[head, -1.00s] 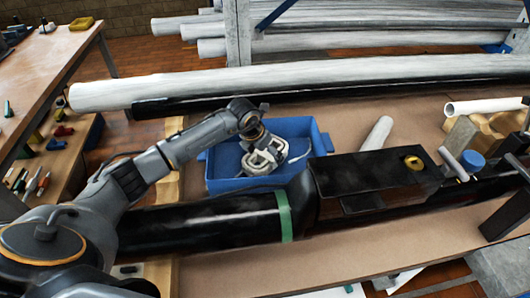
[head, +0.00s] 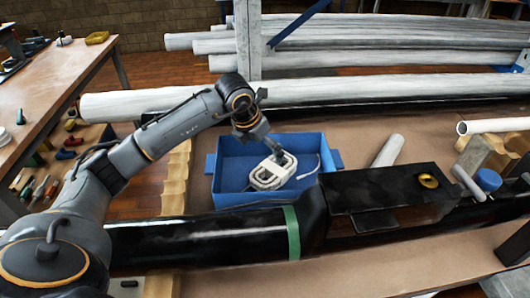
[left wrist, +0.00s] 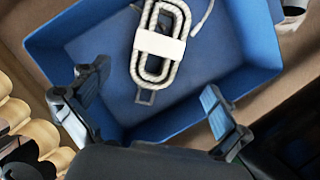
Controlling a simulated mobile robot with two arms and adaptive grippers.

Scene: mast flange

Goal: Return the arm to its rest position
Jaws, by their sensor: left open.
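My left gripper (head: 268,146) is above the blue bin in the head view, at the end of the arm that comes in from the left. Its two fingers are spread wide and empty in the left wrist view (left wrist: 155,98). A pale coil of cable or rope (head: 268,171) with a white band lies in the bin. It also shows in the left wrist view (left wrist: 153,68), beyond the fingertips and apart from them. One loose end (left wrist: 203,18) sticks out from the coil. My right gripper is not in view.
The blue bin (head: 228,198) stands on the brown bench (head: 345,132). A black pipe (head: 175,240) with a green band runs in front, and a long white pipe (head: 370,88) lies behind. Wooden blocks (head: 176,178) stand left of the bin. A workbench (head: 60,90) is far left.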

